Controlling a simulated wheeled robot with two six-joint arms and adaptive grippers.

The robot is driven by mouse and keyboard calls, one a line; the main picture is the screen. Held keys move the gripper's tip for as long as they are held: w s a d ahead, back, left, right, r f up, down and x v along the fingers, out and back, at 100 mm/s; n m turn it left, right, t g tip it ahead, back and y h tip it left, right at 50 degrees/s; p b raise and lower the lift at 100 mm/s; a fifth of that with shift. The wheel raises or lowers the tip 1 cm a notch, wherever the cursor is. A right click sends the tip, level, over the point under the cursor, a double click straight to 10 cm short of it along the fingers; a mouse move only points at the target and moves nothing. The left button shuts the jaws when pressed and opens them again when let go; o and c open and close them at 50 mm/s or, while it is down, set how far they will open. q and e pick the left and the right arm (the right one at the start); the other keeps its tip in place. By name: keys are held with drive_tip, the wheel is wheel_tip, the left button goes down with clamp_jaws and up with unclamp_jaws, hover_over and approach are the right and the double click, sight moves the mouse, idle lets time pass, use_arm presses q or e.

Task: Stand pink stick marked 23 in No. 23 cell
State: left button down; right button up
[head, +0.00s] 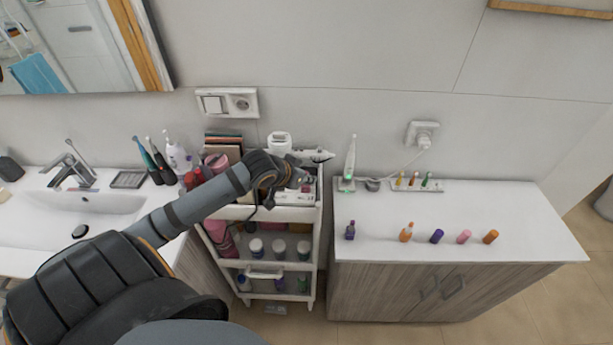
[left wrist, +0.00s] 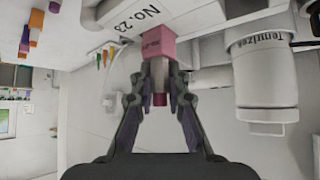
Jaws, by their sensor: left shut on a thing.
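The pink stick (left wrist: 158,46) is gripped between the fingertips of my left gripper (left wrist: 160,72) in the left wrist view. Its pink block carries small dark lettering, and a darker pink end (left wrist: 159,99) shows between the fingers. The white surface marked No. 23 (left wrist: 140,18) lies right against the block in this view; I cannot tell whether the stick is inside the cell. In the head view my left gripper (head: 303,172) is over the cart's top tray, where the arm hides much of the stick and cell. My right gripper is not in view.
The white cart (head: 318,205) holds bottles and jars on its lower shelves. On the counter (head: 520,215) to the right stand several coloured sticks, a white holder (head: 440,187) with three sticks and an electric toothbrush (head: 349,165). A jar (left wrist: 266,75) is beside the gripper.

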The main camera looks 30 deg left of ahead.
use_arm(q)
drive_tip(key=shift+f, duration=0.4)
drive_tip(key=c, duration=1.3)
unclamp_jaws()
drive_tip(key=shift+o, duration=0.2)
drive_tip(key=shift+r, duration=0.1)
wheel_tip(320, 180, up, 10)
drive_tip(key=shift+f, duration=0.1)
